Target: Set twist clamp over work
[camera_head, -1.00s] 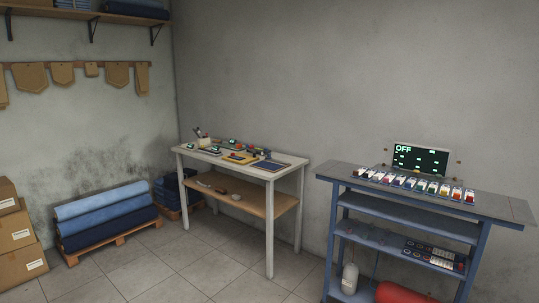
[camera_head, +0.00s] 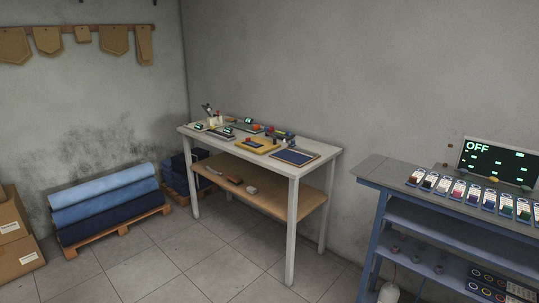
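A white-legged workbench (camera_head: 318,150) stands against the back wall, in the middle of the view. On its top, a yellow board (camera_head: 257,146) carries a small dark device, and a dark blue panel (camera_head: 295,157) lies to its right. Small red, blue and dark parts (camera_head: 280,134) sit behind the board. I cannot tell at this size which item is the twist clamp or which is the work. My gripper is not in view.
A blue bench (camera_head: 378,171) at right holds a row of coloured cards and a screen (camera_head: 497,163) reading OFF. Rolled denim (camera_head: 105,198) on a pallet and cardboard boxes (camera_head: 14,236) stand at left. Tiled floor (camera_head: 215,255) in front is clear.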

